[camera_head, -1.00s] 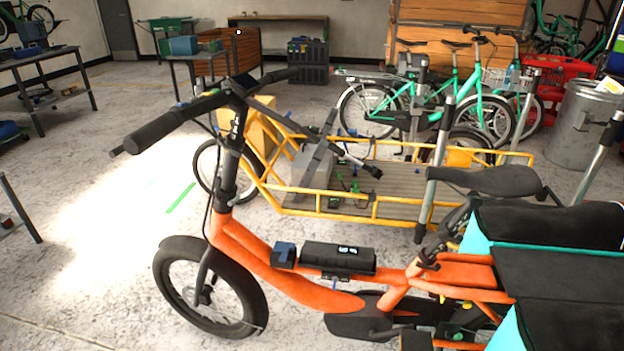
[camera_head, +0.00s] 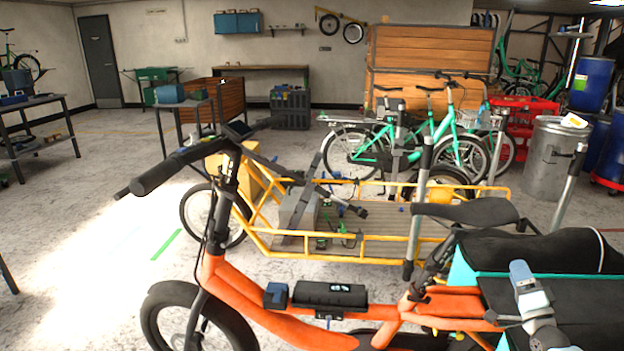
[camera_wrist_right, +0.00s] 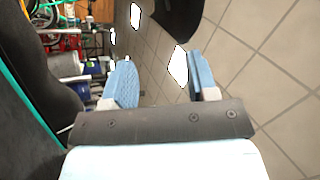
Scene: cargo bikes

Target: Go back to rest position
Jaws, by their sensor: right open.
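My right gripper (camera_head: 521,272) shows at the lower right of the head view, in front of the black and teal cargo bags (camera_head: 540,252) of the orange bike. In the right wrist view its two blue fingers stand apart with nothing between them (camera_wrist_right: 163,82). My left gripper is not in view.
A yellow flatbed cargo bike (camera_head: 380,250) stands just behind the orange one. Teal bikes (camera_head: 440,140), a metal bin (camera_head: 555,160) and blue barrels (camera_head: 590,85) are further back. Open floor lies at the left. The wrist view shows bag fabric (camera_wrist_right: 35,110) close at left and tiled floor.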

